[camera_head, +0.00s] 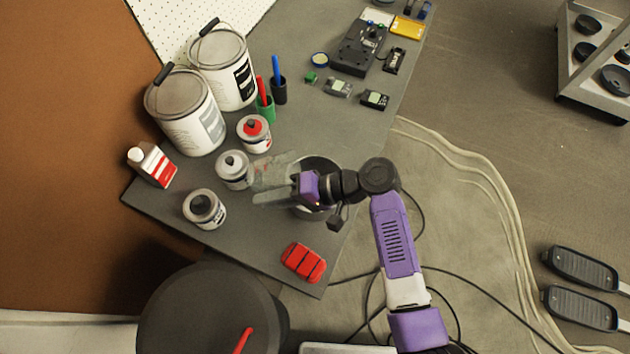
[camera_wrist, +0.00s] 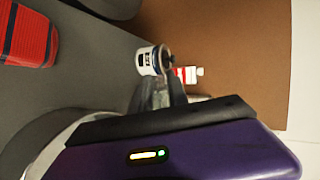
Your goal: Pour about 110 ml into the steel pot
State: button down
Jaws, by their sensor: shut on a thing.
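The steel pot (camera_head: 318,162) stands near the right edge of the grey table, mostly hidden under my gripper and wrist. A curved silvery rim, likely the pot's, shows in the wrist view (camera_wrist: 42,152). My gripper (camera_head: 278,184) is over the pot's left side, pointing left. It is shut on a clear, see-through vessel (camera_head: 274,170), whose outline is faint. I cannot tell its tilt or how much liquid it holds. In the wrist view the purple gripper body hides most of the held vessel and the pot. No stream of liquid is visible.
Two paint buckets (camera_head: 185,112) (camera_head: 222,66) and a red-white bottle (camera_head: 152,166) stand farther left.

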jog(key=shift+f+y+b, duration=0.2)
jog(key=shift+y+b, duration=0.3)
jog(key=shift+b, duration=0.5)
jog(key=shift+w+d+r+y+b, duration=0.1)
jog(key=shift+d+r+y+b, duration=0.25)
jog(key=shift+d+y+b, duration=0.2)
jog(key=shift+w+d+r+y+b, duration=0.1)
jog(key=shift+d+r+y+b, duration=0.2)
jog(key=shift+d+y+b, duration=0.2)
dwell(0.5)
jog(key=shift+s+r+h+p, duration=0.1)
jog(key=shift+r+h+p, duration=0.15)
jog(key=shift+p, duration=0.15)
jog(key=shift+s+a+f+h+p, duration=0.15)
jog(key=shift+a+h+p, duration=0.45)
jog(key=shift+a+p, duration=0.4)
jog(key=h+p, duration=0.1)
jog(key=p, duration=0.2)
jog(key=shift+a+h, duration=0.1)
jog(key=shift+h, duration=0.3)
jog(key=shift+f, duration=0.4)
jog(key=shift+h+p, duration=0.4)
jog(key=shift+p, duration=0.05)
jog(key=shift+a+p, duration=0.1)
jog(key=shift+p, duration=0.25)
